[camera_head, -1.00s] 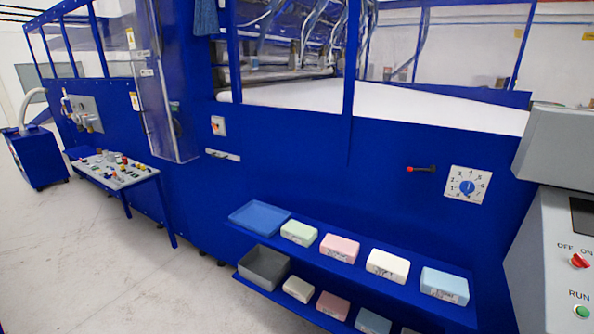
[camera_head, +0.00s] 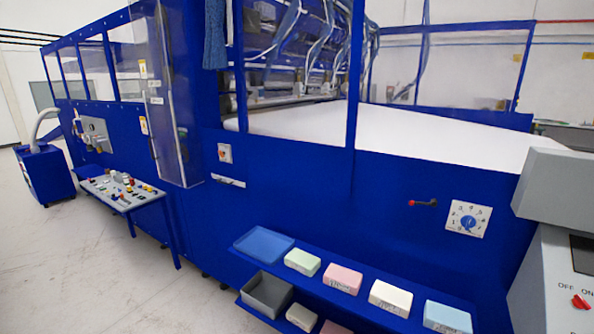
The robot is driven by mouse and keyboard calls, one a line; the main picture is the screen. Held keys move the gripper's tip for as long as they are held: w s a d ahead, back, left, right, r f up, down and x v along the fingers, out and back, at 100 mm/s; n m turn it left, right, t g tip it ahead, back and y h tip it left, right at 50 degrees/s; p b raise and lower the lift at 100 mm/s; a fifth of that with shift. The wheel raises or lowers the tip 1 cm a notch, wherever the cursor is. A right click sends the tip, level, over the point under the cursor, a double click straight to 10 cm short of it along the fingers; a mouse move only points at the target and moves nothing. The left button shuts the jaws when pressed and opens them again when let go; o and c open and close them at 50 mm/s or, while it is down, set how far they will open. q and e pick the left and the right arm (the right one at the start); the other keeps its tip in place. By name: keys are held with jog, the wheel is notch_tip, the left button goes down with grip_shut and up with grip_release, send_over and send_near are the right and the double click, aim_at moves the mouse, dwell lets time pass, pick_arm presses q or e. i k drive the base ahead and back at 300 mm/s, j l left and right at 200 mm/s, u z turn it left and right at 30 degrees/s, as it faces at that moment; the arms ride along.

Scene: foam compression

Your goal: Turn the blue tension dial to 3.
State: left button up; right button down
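The blue tension dial (camera_head: 467,222) sits at the middle of a white square plate (camera_head: 484,217) on the blue machine's front panel, at the right of the head view. Numbers ring the dial on the plate. The dial's pointer is too small to read surely, but it seems to lie toward the lower right. Neither of my grippers shows in the head view, and nothing touches the dial.
A red-tipped lever (camera_head: 422,203) sticks out left of the dial. Below, a blue shelf (camera_head: 388,316) holds a blue tray (camera_head: 263,245) and several foam blocks. A grey control console (camera_head: 553,265) stands at the right. Open floor (camera_head: 110,265) lies at the left.

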aim_at(467, 222)
jog(key=z, duration=1.25)
